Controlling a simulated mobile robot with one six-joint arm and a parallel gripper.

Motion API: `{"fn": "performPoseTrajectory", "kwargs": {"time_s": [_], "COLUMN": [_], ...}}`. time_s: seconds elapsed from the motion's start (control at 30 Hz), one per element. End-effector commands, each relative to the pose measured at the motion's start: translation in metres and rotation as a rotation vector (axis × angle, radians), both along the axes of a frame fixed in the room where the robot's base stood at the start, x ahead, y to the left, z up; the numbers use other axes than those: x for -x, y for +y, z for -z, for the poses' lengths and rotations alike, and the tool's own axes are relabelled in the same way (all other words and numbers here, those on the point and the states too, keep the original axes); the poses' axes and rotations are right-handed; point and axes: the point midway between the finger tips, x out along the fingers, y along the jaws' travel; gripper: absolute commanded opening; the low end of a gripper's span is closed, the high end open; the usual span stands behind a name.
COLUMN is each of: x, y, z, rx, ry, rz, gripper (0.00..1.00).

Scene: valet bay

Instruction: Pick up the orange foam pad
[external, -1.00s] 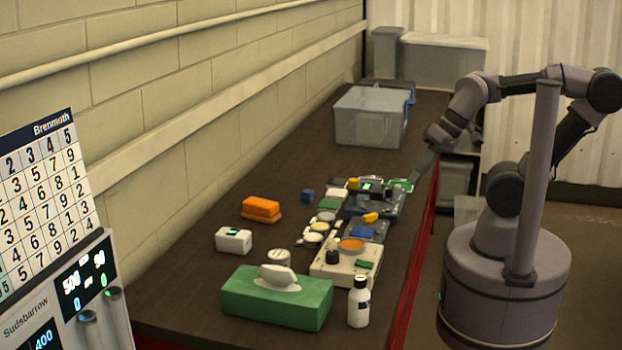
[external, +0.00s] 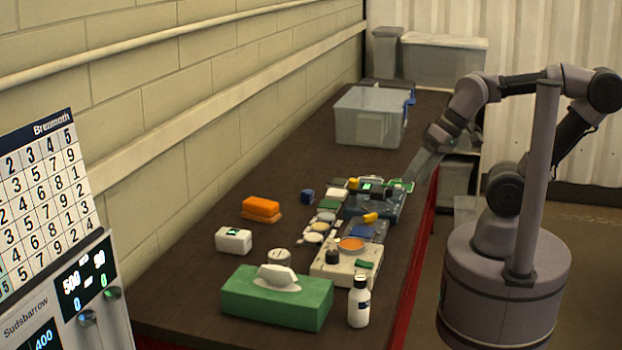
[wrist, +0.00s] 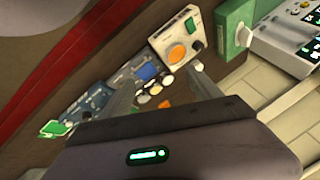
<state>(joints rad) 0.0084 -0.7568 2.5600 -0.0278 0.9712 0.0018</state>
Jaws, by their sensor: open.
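A flat round orange pad (external: 351,244) lies on top of a cream-coloured device near the front of the bench. It also shows in the wrist view (wrist: 177,54). A blocky orange piece (external: 261,207) lies by itself to the left, nearer the wall; I cannot tell which of the two is foam. My gripper (external: 414,178) is above the right edge of the bench, behind and to the right of both. In the wrist view my gripper (wrist: 162,75) is open, with nothing held between its spread fingers.
A blue device (external: 372,205), several pale round discs (external: 313,237) and small cards crowd the middle. A green tissue box (external: 276,299), a white bottle (external: 359,302) and a white box (external: 233,240) stand in front. A clear bin (external: 369,117) stands behind. Bench space beside the wall is clear.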

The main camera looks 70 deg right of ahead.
Motion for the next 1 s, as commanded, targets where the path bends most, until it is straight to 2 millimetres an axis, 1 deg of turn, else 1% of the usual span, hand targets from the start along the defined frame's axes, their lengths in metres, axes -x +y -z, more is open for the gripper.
{"fn": "performPoseTrajectory", "kwargs": {"time_s": [0.07,0.13,0.17,0.2,0.27,0.3,0.37,0.4,0.47,0.5,0.57,0.6,0.7,0.77,0.87,0.9,1.0], "x": [-0.004,-0.023,-0.037,-0.062,-0.110,-0.145,-0.198,-0.233,-0.280,-0.306,-0.337,-0.353,-0.375,-0.381,-0.390,-0.393,-0.405], "y": [-0.001,-0.005,-0.008,-0.014,-0.025,-0.033,-0.045,-0.053,-0.065,-0.072,-0.080,-0.085,-0.092,-0.094,-0.096,-0.097,-0.100], "z": [-0.004,-0.021,-0.032,-0.047,-0.068,-0.076,-0.079,-0.075,-0.061,-0.047,-0.026,-0.012,0.014,0.025,0.048,0.061,0.090], "rx": [0.004,0.021,0.033,0.056,0.097,0.125,0.167,0.194,0.232,0.253,0.279,0.293,0.315,0.319,0.322,0.321,0.321], "ry": [0.002,0.012,0.018,0.029,0.046,0.056,0.073,0.082,0.095,0.104,0.113,0.117,0.123,0.125,0.126,0.128,0.127], "rz": [0.000,0.000,0.000,-0.001,-0.006,-0.012,-0.021,-0.029,-0.045,-0.055,-0.071,-0.079,-0.092,-0.096,-0.097,-0.097,-0.097], "gripper": [0.73,0.73,0.73,0.73,0.73,0.73,0.73,0.73,0.73,0.73,0.73,0.73,0.73,0.73,0.73,0.73,0.73]}}
